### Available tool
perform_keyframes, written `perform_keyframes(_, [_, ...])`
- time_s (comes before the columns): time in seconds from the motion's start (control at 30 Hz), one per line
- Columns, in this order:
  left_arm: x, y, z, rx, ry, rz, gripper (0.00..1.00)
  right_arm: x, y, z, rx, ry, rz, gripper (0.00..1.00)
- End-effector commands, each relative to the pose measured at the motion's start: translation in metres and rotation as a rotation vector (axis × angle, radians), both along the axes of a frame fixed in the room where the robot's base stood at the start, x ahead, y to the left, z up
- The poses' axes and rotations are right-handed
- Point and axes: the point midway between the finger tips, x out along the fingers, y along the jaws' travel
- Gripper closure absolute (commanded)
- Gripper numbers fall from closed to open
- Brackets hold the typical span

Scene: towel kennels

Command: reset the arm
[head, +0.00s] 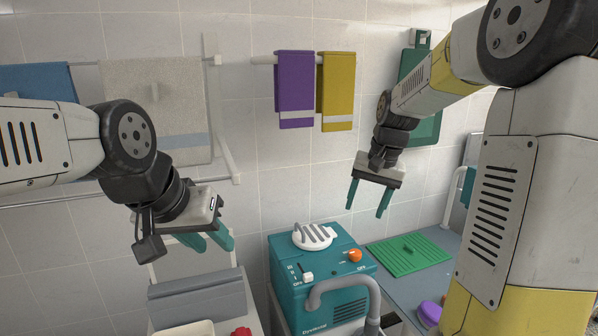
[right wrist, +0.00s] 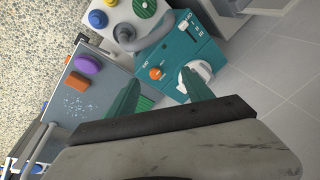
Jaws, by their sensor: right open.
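My right gripper (head: 366,210) hangs in the air above and to the right of the teal dryer unit (head: 297,264). Its two teal fingers are spread apart with nothing between them. In the right wrist view the right gripper (right wrist: 160,82) is empty too, with the dryer unit (right wrist: 207,50) beyond its fingertips. My left gripper (head: 206,238) is at the left, in front of the wall and above a grey box-like unit. Its teal fingers point down to the right, and their gap is hard to judge. No held object shows there.
A purple towel (head: 295,88) and a yellow towel (head: 337,90) hang on a wall rail. A beige towel (head: 157,110) and a blue one (head: 38,82) hang at the left. A green ribbed mat (head: 408,254) lies on the counter. The grey unit (head: 198,297) stands below my left gripper.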

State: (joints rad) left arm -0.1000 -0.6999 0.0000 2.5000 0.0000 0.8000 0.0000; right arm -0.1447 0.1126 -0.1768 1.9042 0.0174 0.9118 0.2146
Motion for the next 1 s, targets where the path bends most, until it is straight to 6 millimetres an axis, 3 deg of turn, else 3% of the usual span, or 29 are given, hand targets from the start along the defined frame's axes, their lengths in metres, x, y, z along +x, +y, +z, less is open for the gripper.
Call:
perform_keyframes(0.03, [0.000,0.000,0.000,0.000,0.000,0.000,0.64,-0.020,0.002,0.015,0.008,-0.037,0.022,0.40])
perform_keyframes(0.2, [0.000,0.000,0.000,0.000,0.000,0.000,0.64,-0.085,0.011,0.046,0.013,-0.147,0.107,0.40])
perform_keyframes(0.4, [0.000,0.000,0.000,0.000,0.000,0.000,0.64,-0.158,0.021,0.057,-0.014,-0.272,0.203,0.40])
perform_keyframes(0.5, [0.000,0.000,0.000,0.000,0.000,0.000,0.64,-0.186,0.025,0.055,-0.035,-0.322,0.239,0.40])
perform_keyframes(0.7, [0.000,0.000,0.000,0.000,0.000,0.000,0.64,-0.213,0.028,0.048,-0.063,-0.374,0.277,0.40])
perform_keyframes(1.0, [0.000,0.000,0.000,0.000,0.000,0.000,0.64,-0.216,0.028,0.046,-0.066,-0.378,0.283,0.40])
